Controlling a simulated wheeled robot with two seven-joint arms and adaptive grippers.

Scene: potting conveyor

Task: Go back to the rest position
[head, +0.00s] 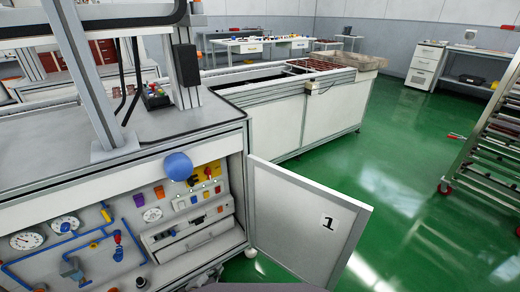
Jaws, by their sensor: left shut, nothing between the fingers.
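A grey workstation (205,122) stands at the left with a metal frame on top. Its open front shows gauges, blue pipes and a large blue round knob (178,166). A white door panel (305,222) marked "1" hangs open beside it. Only a small dark part of what looks like my left gripper (204,279) shows at the bottom edge, shut and empty, in front of the workstation. Most of it is hidden. My right gripper is not in view.
A long white conveyor trough (325,118) stands behind the door. A metal rack (492,140) on red casters is at the right edge. White tables and a drawer cabinet (425,65) line the back. The green floor (420,190) between door and rack is clear.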

